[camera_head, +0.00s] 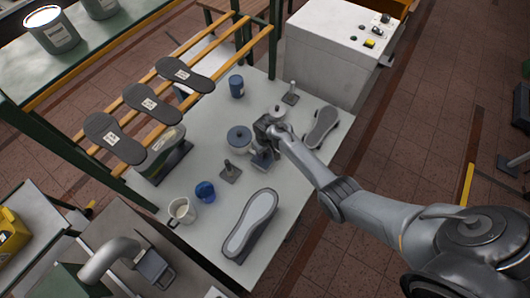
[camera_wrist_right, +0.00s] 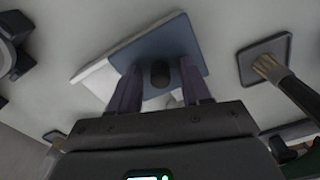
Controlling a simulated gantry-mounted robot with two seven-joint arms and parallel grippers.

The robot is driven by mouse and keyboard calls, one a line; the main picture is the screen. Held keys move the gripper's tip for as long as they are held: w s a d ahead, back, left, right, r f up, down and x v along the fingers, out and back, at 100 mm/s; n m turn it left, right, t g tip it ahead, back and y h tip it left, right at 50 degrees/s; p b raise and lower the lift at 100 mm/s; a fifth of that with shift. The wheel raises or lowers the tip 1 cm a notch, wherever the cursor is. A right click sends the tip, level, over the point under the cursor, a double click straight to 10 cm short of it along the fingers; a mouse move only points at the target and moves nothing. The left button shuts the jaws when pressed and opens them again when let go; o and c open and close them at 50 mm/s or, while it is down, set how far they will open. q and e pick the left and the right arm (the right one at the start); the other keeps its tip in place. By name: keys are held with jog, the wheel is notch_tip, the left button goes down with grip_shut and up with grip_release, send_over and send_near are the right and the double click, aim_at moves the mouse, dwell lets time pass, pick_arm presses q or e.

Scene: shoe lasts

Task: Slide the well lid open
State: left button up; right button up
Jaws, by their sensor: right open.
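The well lid (camera_wrist_right: 150,52) is a flat blue-grey square plate with a short dark knob (camera_wrist_right: 160,74). In the head view the lid (camera_head: 261,164) is partly hidden under my right gripper (camera_head: 265,149). A pale part of the well (camera_wrist_right: 97,78) shows along the lid's left side in the right wrist view; I cannot tell whether any opening is exposed. In that view my right gripper (camera_wrist_right: 160,88) is open, with one finger on each side of the knob and visible gaps between them. My left gripper is not in view.
A brush (camera_wrist_right: 272,68) stands on a dark square base close right in the wrist view. Soles (camera_head: 150,103) lie on a rack at left.

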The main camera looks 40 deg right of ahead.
jog(key=shift+c, duration=0.2)
grip_shut()
jog(key=shift+d, duration=0.1)
jog(key=d+b, duration=0.1)
jog(key=d, duration=0.1)
jog(key=w+d+b, duration=0.1)
jog(key=d, duration=0.2)
jog(key=w+d+b, duration=0.1)
jog(key=d, duration=0.2)
jog(key=shift+w+d+f, duration=0.1)
jog(key=shift+w+d, duration=0.1)
jog(key=shift+s, duration=0.1)
jog(key=shift+c, duration=2.1)
grip_release()
jog(key=o, duration=0.5)
jog(key=shift+d, duration=0.15)
jog(key=shift+c, duration=0.2)
